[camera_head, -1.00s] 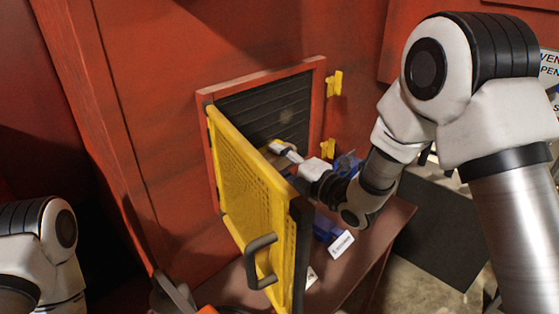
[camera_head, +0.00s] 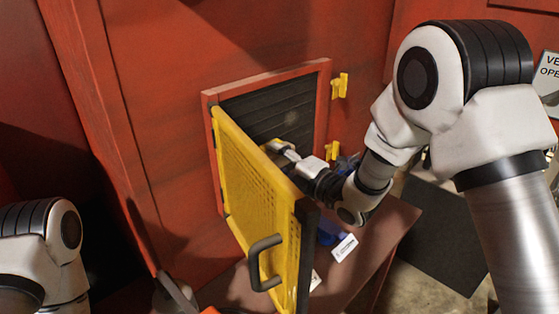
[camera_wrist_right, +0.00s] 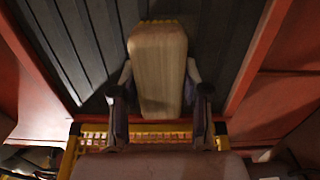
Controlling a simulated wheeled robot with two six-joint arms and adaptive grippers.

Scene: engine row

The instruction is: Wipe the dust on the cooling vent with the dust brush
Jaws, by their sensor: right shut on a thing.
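My right gripper (camera_head: 290,157) is shut on the dust brush (camera_head: 273,145), behind the open yellow door and in front of the vent's lower part. In the right wrist view the brush (camera_wrist_right: 158,65) is a pale wooden block between the two fingers (camera_wrist_right: 160,108), pointing at the slats (camera_wrist_right: 80,45).
The perforated yellow door (camera_head: 258,195) stands open, with a dark handle (camera_head: 257,265), close beside my right gripper. A brown table (camera_head: 378,240) below holds a blue item (camera_head: 328,232) and a white label (camera_head: 344,248).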

